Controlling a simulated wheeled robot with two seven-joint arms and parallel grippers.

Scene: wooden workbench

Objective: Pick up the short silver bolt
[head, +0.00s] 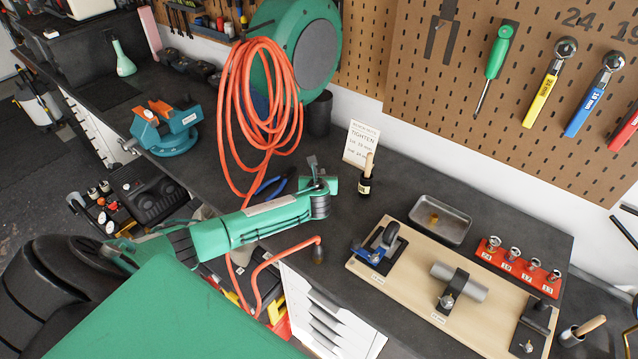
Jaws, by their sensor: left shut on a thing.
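My left arm comes in from the left, and my left gripper (313,167) is above the dark bench top, left of the small sign. It is shut on a small grey thing (312,160), too small and dark to tell whether it is the short silver bolt. Silver bolt heads show on the wooden board (410,287): one at the clamp (447,300) around a grey cylinder, another at the black bracket near the right front. A metal tray (455,230) behind the board holds a small brass-coloured piece. My right gripper is not in view.
A red socket rack (518,266) stands at the right. A small dark bottle (364,187) with a wooden handle and a sign (361,145) stand right of my gripper. Blue pliers (270,186), an orange hose (262,110) and a teal vise (165,130) are on its left.

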